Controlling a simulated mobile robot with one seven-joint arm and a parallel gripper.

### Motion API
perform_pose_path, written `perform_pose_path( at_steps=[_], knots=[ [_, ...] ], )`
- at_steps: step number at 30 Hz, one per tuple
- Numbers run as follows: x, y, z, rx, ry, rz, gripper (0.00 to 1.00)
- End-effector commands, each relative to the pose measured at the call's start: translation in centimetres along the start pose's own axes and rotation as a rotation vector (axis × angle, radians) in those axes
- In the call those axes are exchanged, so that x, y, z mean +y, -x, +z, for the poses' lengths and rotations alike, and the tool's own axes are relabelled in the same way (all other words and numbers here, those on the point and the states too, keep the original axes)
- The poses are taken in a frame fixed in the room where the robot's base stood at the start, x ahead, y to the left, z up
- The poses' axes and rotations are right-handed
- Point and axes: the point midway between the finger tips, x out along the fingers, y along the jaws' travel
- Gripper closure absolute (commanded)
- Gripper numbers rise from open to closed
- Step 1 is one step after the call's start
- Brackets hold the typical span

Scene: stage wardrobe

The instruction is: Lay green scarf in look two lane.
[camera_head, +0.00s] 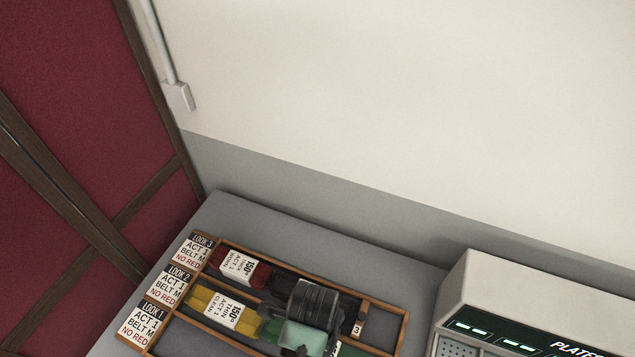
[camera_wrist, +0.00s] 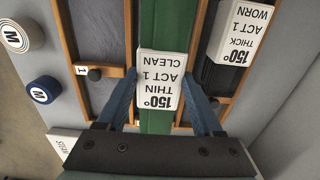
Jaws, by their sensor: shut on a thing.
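The green scarf (camera_wrist: 157,120), with a white tag reading 150°, THIN, ACT 1, CLEAN, lies lengthwise between the blue fingers of my gripper (camera_wrist: 163,92), which is shut on it. In the head view the green scarf (camera_head: 352,349) shows on both sides of my gripper (camera_head: 303,342), which hides its middle. It lines up with the look two lane of the wooden tray (camera_head: 388,311), beyond the yellow scarf (camera_head: 196,298) at that lane's labelled end. I cannot tell whether the green scarf rests on the lane floor.
The look three lane holds a red scarf (camera_head: 256,273) and a black piece (camera_wrist: 217,75) tagged THICK, WORN. The look one lane (camera_wrist: 104,35) looks bare where visible. Two rolls marked M (camera_wrist: 44,90) lie beside the tray. A pale machine (camera_head: 470,285) stands at right.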

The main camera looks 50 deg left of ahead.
Motion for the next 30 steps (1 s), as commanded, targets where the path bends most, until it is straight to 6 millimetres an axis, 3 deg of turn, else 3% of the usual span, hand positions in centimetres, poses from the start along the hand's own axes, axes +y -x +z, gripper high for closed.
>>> perform_pose_path(
  at_steps=[12, 25, 26, 27, 30],
  knots=[
    [0.0, -4.8, 0.0, 0.0, 0.001, 0.0, 0.92],
    [0.0, -5.5, 0.0, 0.0, 0.001, -0.001, 0.92],
    [0.0, -5.4, 0.0, 0.0, 0.001, -0.001, 0.27],
    [0.0, -5.4, 0.0, 0.0, 0.001, -0.001, 0.2],
    [0.0, -5.4, 0.0, 0.0, 0.001, -0.001, 0.2]
  ],
)
